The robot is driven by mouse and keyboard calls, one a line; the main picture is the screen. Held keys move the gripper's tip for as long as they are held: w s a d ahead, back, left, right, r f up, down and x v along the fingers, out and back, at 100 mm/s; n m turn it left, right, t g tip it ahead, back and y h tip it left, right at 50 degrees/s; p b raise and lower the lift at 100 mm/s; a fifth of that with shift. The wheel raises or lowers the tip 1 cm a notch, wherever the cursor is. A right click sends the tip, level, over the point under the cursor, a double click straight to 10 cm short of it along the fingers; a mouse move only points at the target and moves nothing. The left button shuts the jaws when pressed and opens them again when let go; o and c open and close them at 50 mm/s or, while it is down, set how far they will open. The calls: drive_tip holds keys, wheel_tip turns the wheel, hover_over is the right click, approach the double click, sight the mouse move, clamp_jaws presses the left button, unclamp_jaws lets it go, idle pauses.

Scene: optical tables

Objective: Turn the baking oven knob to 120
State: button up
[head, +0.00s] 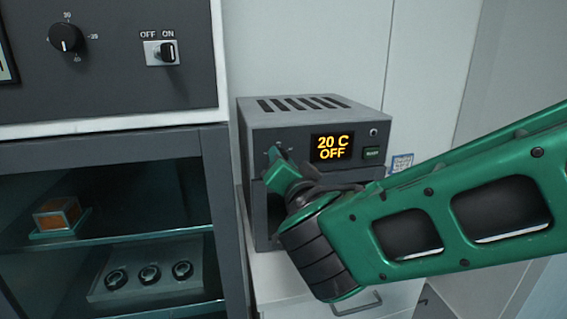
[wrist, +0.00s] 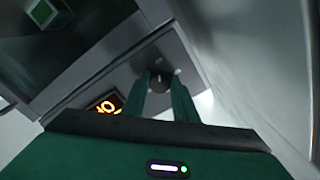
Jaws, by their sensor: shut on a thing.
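The baking oven (head: 318,115) is a small grey box with slots on top, standing on a white cabinet. Its display (head: 332,148) reads "20 C OFF" in yellow. My green gripper (head: 273,163) reaches its front left of the display and hides most of the knob in the head view. In the wrist view, the black round knob (wrist: 159,79) with a light pointer mark sits between the fingertips of my gripper (wrist: 159,88), which is shut on it. Part of the display (wrist: 104,106) shows at the left there. The knob's scale is not readable.
A green button (head: 372,153) sits right of the display. To the left stands a larger dark unit with another knob (head: 66,38) and an OFF/ON switch (head: 167,52). Below it, glass-fronted shelves (head: 120,240) hold small parts. The oven stands close beside this unit.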

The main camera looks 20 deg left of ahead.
drive_tip(key=shift+d+f, duration=0.15)
drive_tip(key=shift+f, duration=0.1)
drive_tip(key=o, duration=1.1)
drive_tip(key=shift+c, duration=0.2)
drive_tip(key=shift+r, duration=0.1)
drive_tip(key=v, duration=1)
drive_tip(key=shift+s, duration=0.25)
drive_tip(key=shift+d, duration=0.15)
